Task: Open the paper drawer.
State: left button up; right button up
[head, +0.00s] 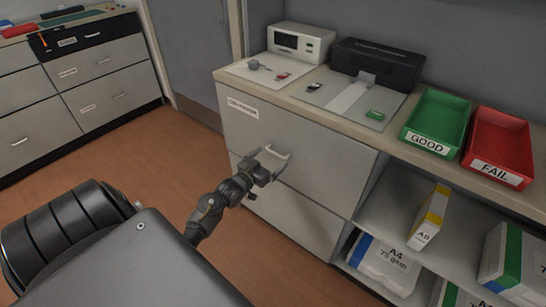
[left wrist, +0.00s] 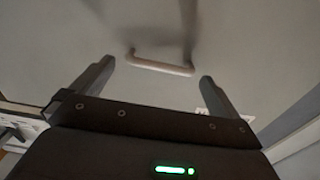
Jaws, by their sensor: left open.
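The paper drawer (head: 315,150) is the wide grey upper front of the cabinet, with a small white label at its upper left whose text is too small to read surely. It looks shut, flush with the cabinet. Its pale bar handle (head: 280,160) is partly hidden by my left gripper (head: 264,166), which is open just in front of it. In the left wrist view, the handle (left wrist: 163,68) lies across the drawer front, between and slightly beyond the open fingers of my left gripper (left wrist: 157,72). No grip on the handle shows. My right gripper is out of view.
A lower drawer (head: 290,217) sits below. The countertop holds a white device (head: 300,42), a black printer-like machine (head: 377,66), a green GOOD tray (head: 437,118) and a red FAIL tray (head: 500,150). Paper packs (head: 385,265) fill open shelves at right. Floor (head: 150,165) is clear at left.

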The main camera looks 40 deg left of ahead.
pick_arm(q)
jog(key=shift+w, duration=1.2)
jog(key=c, duration=1.1)
